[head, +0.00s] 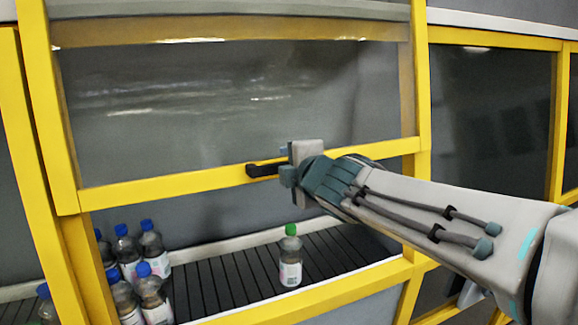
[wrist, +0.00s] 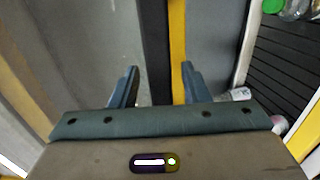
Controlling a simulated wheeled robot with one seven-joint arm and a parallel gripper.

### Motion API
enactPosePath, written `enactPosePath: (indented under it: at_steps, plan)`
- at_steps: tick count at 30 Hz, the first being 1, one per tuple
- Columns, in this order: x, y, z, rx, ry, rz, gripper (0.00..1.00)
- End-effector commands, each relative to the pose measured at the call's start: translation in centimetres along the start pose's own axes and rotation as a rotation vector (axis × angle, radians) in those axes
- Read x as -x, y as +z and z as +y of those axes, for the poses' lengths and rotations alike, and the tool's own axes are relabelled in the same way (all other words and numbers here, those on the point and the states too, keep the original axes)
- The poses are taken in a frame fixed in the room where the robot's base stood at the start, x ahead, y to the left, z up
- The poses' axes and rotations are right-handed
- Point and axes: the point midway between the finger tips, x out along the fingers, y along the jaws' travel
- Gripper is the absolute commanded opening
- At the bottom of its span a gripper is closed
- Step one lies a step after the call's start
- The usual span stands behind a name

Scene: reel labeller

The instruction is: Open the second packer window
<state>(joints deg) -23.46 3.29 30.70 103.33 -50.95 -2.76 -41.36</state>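The packer window (head: 230,110) is a dark glass pane in a yellow frame, in the middle of the head view. Its lower yellow bar (head: 200,183) carries a black handle (head: 262,170). Below this bar is an open gap through which bottles show. My gripper (head: 288,165) is at the handle's right end in the head view. In the wrist view my gripper (wrist: 159,72) has its two fingers apart, with the black handle (wrist: 154,40) and the yellow bar (wrist: 178,35) showing between them. I cannot tell whether either finger touches the handle.
A green-capped bottle (head: 290,258) stands on the dark slatted conveyor (head: 230,278) behind the gap. Several blue-capped bottles (head: 150,243) stand at the left. A yellow lower rail (head: 330,294) runs in front. Another yellow-framed window (head: 490,110) is at the right.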

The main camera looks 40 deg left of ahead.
Motion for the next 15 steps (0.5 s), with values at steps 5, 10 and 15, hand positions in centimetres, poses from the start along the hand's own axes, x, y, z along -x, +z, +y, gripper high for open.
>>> enactPosePath:
  at_steps: [5,10,15]
  plan:
    - [0.1,-0.1,0.0,0.001,-0.001,0.002,0.42]
    - [1.6,-0.1,0.3,0.003,-0.001,0.001,0.42]
    - [4.5,-0.2,0.5,0.005,0.000,0.000,0.42]
